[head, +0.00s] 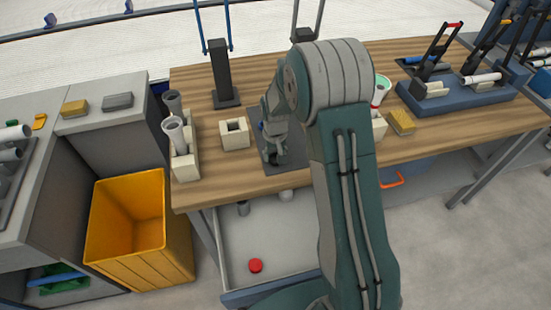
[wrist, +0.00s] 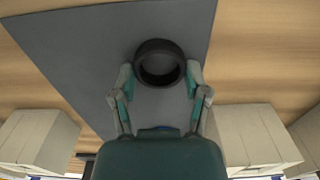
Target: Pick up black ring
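The black ring (wrist: 160,46) lies on a dark grey mat (wrist: 95,55) in the wrist view, with the mat showing through its hole. My gripper (wrist: 161,70) is open, with one fingertip on each side of the ring and what looks like a narrow gap at each side. I cannot tell for sure whether a finger touches it. In the head view my gripper (head: 271,157) is low over the mat (head: 290,160) on the wooden table, and the ring is hidden behind it.
A beige square block (head: 234,134) with a hole stands left of the gripper. A beige holder (head: 186,165) with pipes is further left, and a black post (head: 222,75) stands behind. My arm hides part of the table. A yellow bin (head: 165,235) is on the floor.

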